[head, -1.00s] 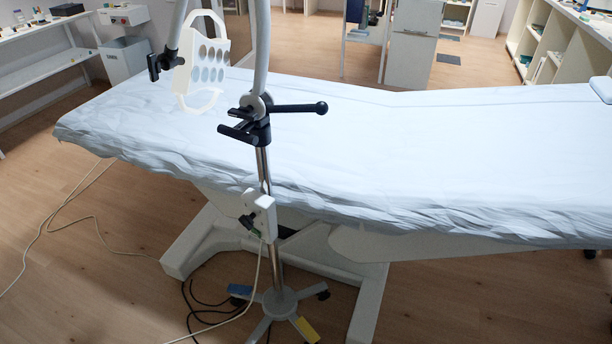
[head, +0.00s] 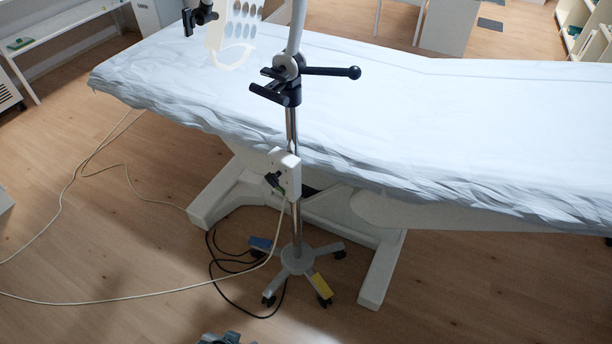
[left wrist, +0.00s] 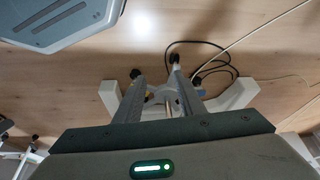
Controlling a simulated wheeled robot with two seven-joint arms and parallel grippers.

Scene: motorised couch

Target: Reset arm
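My left gripper (left wrist: 158,84) shows in the left wrist view with its two grey fingers apart and nothing held between them. It points toward the floor and the foot of a lamp stand. In the head view a small grey part at the bottom edge may be part of my left arm; I cannot tell. My right gripper is in neither view. The pole stand (head: 291,140), with a black handle and a wheeled foot (head: 298,262), stands upright in front of the couch. A white panel with round lamps (head: 240,22) hangs at the top, partly cut off.
The couch (head: 440,120), covered in a pale blue sheet, spans the view behind the stand. Its white base (head: 380,270) rests on the wooden floor. A white cable (head: 120,298) and a black cable (head: 217,265) lie on the floor. The floor at the front left is mostly clear.

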